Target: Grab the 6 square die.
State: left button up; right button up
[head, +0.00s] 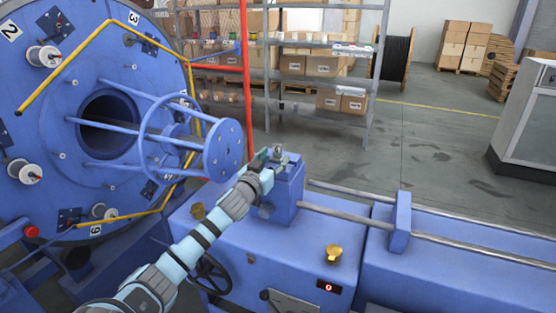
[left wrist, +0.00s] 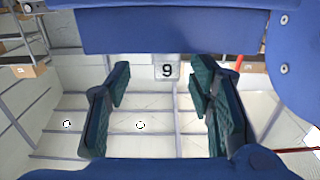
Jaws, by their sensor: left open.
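A small grey square die (head: 277,151) is at the top of a blue block (head: 288,192) on the machine bed. In the left wrist view the die (left wrist: 167,71) shows a dark figure that reads as 9 from this angle, or a 6 turned over. My left gripper (head: 273,162) is at the die in the head view. In the left wrist view its dark green fingers (left wrist: 160,90) are apart on either side, with the die between them toward the far end. I see no finger touching the die. My right gripper is not in view.
A big blue numbered disc with bobbins (head: 50,120) and a blue round cage (head: 222,150) stand left of the gripper. Steel rods (head: 350,216) run right from the block. Shelves with boxes (head: 308,65) stand behind, with open floor to their right.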

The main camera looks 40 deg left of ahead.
aim_at(277, 150)
pick_arm(q)
jog(key=x, duration=0.4)
jog(key=shift+a+r, duration=0.2)
jog(key=shift+a, duration=0.3)
jog(key=shift+w, duration=0.45)
jog(key=shift+s+r, duration=0.1)
grip_shut()
